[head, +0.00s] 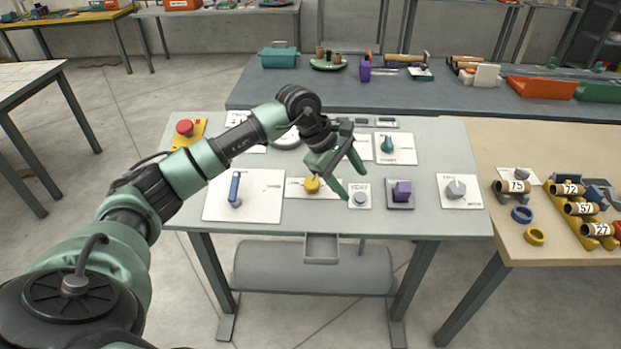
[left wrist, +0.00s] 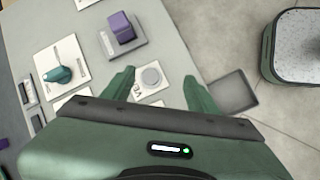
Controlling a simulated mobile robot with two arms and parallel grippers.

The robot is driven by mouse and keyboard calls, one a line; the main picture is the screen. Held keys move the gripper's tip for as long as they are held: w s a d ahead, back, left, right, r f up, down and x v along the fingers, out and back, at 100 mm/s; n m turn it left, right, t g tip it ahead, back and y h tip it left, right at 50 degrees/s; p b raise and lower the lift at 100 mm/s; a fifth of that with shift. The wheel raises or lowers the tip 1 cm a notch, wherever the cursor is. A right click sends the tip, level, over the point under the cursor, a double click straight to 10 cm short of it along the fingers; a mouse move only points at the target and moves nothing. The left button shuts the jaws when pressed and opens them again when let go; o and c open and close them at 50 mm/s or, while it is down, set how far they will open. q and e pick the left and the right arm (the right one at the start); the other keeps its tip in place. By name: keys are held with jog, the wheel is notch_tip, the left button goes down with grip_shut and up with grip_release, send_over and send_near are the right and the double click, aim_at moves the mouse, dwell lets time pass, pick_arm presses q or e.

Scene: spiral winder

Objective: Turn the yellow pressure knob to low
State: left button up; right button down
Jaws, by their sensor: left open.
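The yellow pressure knob (head: 312,185) sits on a white plate (head: 296,188) in the middle of the grey control table. My left gripper (head: 351,178) is open and empty above the table, to the right of the yellow knob in the head view. In the left wrist view, its two green fingers (left wrist: 162,88) stand apart with the grey vent button (left wrist: 151,76) seen between them. The yellow knob does not show in the left wrist view. My right gripper is not in view.
A blue lever (head: 235,188) stands left of the yellow knob. The grey button (head: 360,198), purple knob (head: 402,190) and grey dial (head: 456,188) lie to its right. A teal knob (head: 387,145) and red emergency button (head: 185,127) are farther back.

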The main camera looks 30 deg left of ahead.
aim_at(311, 182)
pick_arm(q)
jog(key=s+a+r+g+y, duration=0.15)
jog(key=a+y, duration=0.25)
jog(key=a, duration=0.7)
jog(key=x, duration=0.2)
jog(key=p+x, duration=0.1)
jog(key=x, duration=0.1)
jog(key=p+x, duration=0.1)
jog(key=x, duration=0.1)
jog(key=shift+w+a+f, duration=0.15)
jog(key=shift+a+f, duration=0.05)
jog(key=shift+a, duration=0.1)
jog(key=shift+w+f, duration=0.15)
jog(key=shift+f, duration=0.4)
grip_shut()
